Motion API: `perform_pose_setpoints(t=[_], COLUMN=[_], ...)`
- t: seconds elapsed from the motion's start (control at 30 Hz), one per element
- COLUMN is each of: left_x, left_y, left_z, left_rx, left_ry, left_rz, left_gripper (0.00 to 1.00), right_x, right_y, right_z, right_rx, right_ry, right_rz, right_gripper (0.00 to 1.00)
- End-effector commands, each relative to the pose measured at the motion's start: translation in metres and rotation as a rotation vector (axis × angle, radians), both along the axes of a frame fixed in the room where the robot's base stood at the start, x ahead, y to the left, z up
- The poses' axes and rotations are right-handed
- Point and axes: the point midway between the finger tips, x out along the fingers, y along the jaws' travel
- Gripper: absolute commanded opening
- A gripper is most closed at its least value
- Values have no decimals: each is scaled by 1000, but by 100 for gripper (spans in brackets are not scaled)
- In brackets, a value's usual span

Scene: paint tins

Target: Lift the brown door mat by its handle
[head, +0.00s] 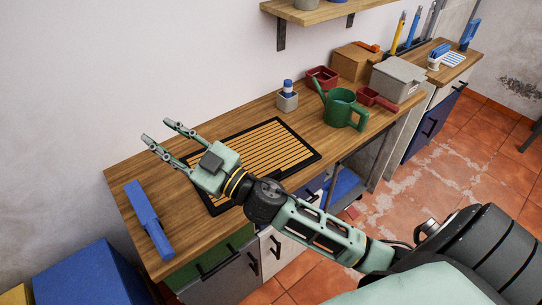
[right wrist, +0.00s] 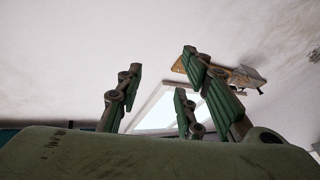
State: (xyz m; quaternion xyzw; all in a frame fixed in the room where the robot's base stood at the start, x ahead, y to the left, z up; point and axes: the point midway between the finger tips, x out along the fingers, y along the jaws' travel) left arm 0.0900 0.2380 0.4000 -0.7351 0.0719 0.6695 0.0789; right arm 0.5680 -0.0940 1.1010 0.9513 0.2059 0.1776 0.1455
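The brown door mat (head: 272,148) lies flat on the wooden counter. It has brown slats and a dark border, and my right arm covers part of its left and near side. I cannot make out a handle on it. My right gripper (head: 157,131) reaches in over the mat's left side, its fingers pointing up-left past the mat towards the wall. Its fingers are spread and empty. In the right wrist view the spread fingers (right wrist: 165,88) show against the wall and ceiling, with no mat in sight. My left gripper is not in view.
A blue tool-like object (head: 148,218) lies at the counter's left end. Beyond the mat stand a grey holder (head: 287,102), a green watering can (head: 343,108), red containers (head: 322,77) and a grey box (head: 397,79). A shelf (head: 325,10) hangs above.

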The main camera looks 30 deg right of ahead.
Motion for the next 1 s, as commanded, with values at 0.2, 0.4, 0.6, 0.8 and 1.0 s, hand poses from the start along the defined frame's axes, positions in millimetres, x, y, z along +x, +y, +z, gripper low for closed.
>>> perform_pose_setpoints(t=[0.2, 0.4, 0.6, 0.8, 1.0], left_x=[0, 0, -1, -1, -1], left_y=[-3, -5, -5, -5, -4], left_z=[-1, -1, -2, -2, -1], left_rx=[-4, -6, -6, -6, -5], left_ry=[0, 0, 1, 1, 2], left_rz=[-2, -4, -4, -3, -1], left_gripper=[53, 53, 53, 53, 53], right_x=[-35, -45, -33, -35, -39], right_y=[85, 40, -104, -203, -233], right_z=[-14, -117, -171, -165, -162], right_rx=[-366, -863, -1245, -1377, -1403], right_ry=[-108, 234, 790, 1144, 1260], right_rz=[560, 855, 769, 575, 499], right_gripper=[34, 34, 34, 34, 34])
